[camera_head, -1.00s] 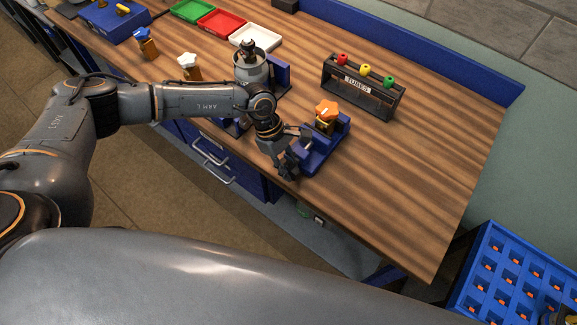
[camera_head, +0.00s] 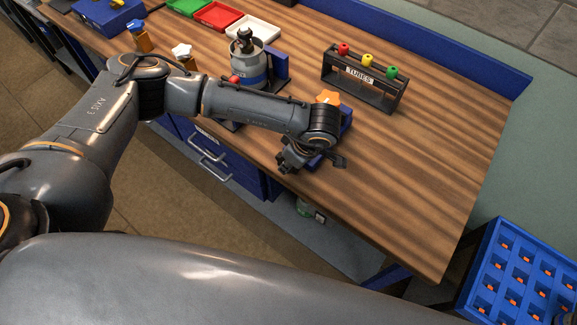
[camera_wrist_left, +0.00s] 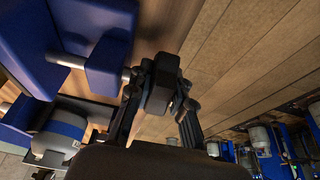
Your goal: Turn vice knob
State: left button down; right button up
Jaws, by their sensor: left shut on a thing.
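The blue vice (camera_head: 345,125) stands near the front edge of the wooden workbench, largely hidden behind my left arm in the head view. An orange star-shaped knob on a part (camera_head: 328,97) shows above it. In the left wrist view the blue vice (camera_wrist_left: 107,66) fills the upper left, and a metal rod runs from it to a dark vice knob (camera_wrist_left: 158,88). My left gripper (camera_head: 293,160) is at the front of the vice; in the wrist view its fingers (camera_wrist_left: 160,105) are on either side of the knob and shut on it. My right gripper is out of view.
A black tube rack (camera_head: 362,78) with red, yellow and green caps stands behind. A grey-and-blue canister (camera_head: 247,70) and coloured trays (camera_head: 222,16) are at the back left. A blue compartment crate (camera_head: 515,270) is at lower right. The right bench top is clear.

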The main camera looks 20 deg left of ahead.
pick_arm(q)
jog(key=t+y+b, duration=0.1)
jog(key=y+b, duration=0.3)
jog(key=b, duration=0.1)
jog(key=shift+d+f+t+b, duration=0.2)
jog(key=shift+f+t+b, duration=0.15)
jog(key=shift+t, duration=0.05)
jog(key=shift+y+b, duration=0.35)
jog(key=shift+y, duration=0.25)
jog(key=shift+r+t+y+b, duration=0.15)
jog(key=shift+t+y+b, duration=0.3)
jog(key=shift+y, duration=0.85)
jog(key=shift+a+t, duration=0.1)
jog(key=shift+t, duration=0.15)
jog(key=c, duration=1.5)
grip_release()
